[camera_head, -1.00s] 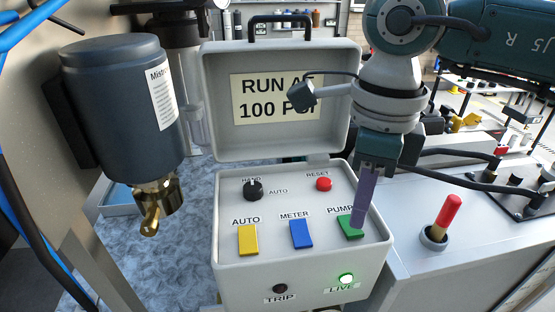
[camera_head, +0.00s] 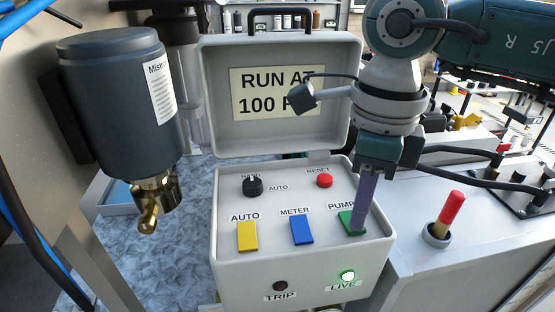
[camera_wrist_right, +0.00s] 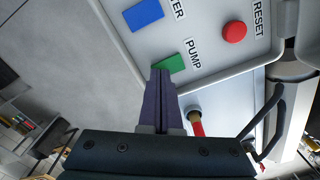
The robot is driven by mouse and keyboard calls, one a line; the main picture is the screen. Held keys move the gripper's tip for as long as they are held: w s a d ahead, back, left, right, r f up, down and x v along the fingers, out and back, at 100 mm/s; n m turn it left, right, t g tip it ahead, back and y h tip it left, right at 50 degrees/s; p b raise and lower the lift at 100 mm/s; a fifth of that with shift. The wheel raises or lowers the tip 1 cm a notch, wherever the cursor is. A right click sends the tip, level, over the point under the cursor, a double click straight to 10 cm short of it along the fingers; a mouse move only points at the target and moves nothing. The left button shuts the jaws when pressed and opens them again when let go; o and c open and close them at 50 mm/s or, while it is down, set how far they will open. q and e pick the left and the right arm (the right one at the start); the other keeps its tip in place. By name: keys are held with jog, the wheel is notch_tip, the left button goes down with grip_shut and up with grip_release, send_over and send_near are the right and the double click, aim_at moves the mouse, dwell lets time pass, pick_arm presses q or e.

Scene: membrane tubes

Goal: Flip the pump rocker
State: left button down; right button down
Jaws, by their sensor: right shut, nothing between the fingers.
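The pump rocker is a green switch (camera_head: 346,221) under the PUMP label, at the right end of the rocker row on the grey control box (camera_head: 235,283). My right gripper (camera_head: 357,229) is shut and empty, its purple fingers pointing down with the tips at the green rocker, covering its right part. In the right wrist view the green rocker (camera_wrist_right: 170,64) shows just beyond the closed fingertips (camera_wrist_right: 160,72). Whether the tips touch it or sit just above it, I cannot tell. My left gripper is not in view.
A blue METER rocker (camera_head: 302,230) and yellow AUTO rocker (camera_head: 247,236) sit left of the pump rocker. Behind are a black knob (camera_head: 253,187) and red RESET button (camera_head: 324,180). The LIVE lamp (camera_head: 347,275) glows green. A red-handled lever (camera_head: 447,215) stands to the right.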

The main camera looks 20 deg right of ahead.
jog(key=shift+f+b, duration=0.3)
jog(key=shift+f, duration=0.05)
jog(key=shift+r, duration=0.15)
jog(key=shift+r+p, duration=2.45)
jog(key=shift+r, duration=1)
